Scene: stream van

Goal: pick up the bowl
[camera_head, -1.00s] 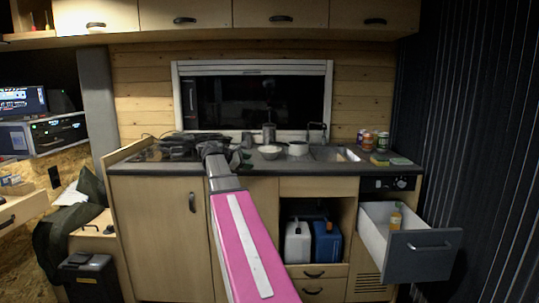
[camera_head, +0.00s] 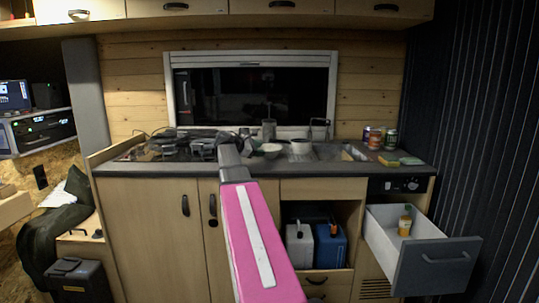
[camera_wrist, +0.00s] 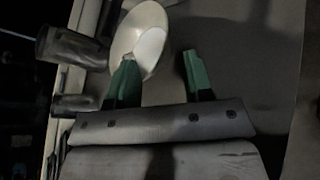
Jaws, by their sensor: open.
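The white bowl (camera_head: 271,148) stands on the counter below the window, just right of the end of my arm. It also shows in the wrist view (camera_wrist: 124,38), at the top, left of centre. My gripper (camera_wrist: 160,58) has two green fingers spread apart with nothing between them. Its left fingertip overlaps the near lower edge of the bowl in that view, and I cannot tell if they touch. Most of the bowl lies ahead and left of the gap. In the head view my gripper's fingers cannot be made out.
A white pot (camera_head: 300,147) stands close right of the bowl, and a grey canister (camera_head: 269,129) behind it. Dark clutter covers the counter at left. Cans (camera_head: 375,138) stand at right. An open drawer (camera_head: 431,265) juts out at lower right. Dark cylinders (camera_wrist: 72,48) show left in the wrist view.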

